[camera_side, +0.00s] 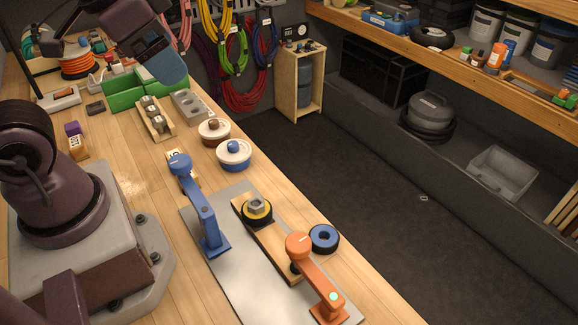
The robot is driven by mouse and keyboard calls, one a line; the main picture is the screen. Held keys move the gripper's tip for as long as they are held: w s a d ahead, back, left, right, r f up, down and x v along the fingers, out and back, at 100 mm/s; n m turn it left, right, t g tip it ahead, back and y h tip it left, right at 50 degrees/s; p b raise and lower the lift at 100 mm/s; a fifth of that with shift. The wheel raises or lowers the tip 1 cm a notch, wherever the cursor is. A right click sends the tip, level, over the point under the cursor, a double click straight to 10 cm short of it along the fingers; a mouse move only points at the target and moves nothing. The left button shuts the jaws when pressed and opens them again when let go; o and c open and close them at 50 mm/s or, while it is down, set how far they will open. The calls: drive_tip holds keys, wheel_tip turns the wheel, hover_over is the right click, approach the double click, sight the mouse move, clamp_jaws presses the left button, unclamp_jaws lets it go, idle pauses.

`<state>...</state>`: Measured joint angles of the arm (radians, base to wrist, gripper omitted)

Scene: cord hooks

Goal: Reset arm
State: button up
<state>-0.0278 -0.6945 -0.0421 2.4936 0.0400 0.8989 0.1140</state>
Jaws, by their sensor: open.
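My gripper (168,72) is at the top left, raised over the far part of the wooden bench near the green bins. Its blue end points down and to the right; nothing shows held in it. A blue post with a round head (203,208) and an orange post with a round head (313,273) stand on a grey plate (235,290) on the bench. My gripper is well apart from all of these.
A blue and black ring (324,238) lies right of the plate. Two lidded pots, brown (214,140) and blue (234,162), stand farther back. Green bins (122,93) and a grey block with holes (189,106) are near my gripper. Coloured cords (236,50) hang behind.

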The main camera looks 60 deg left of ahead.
drive_tip(key=shift+s+d+r+n+h, duration=0.15)
drive_tip(key=shift+r+n, duration=0.1)
drive_tip(key=shift+n, duration=0.15)
drive_tip(key=shift+s+r+n+h, duration=0.1)
drive_tip(key=shift+r+n+h, duration=0.1)
drive_tip(key=shift+n, duration=0.2)
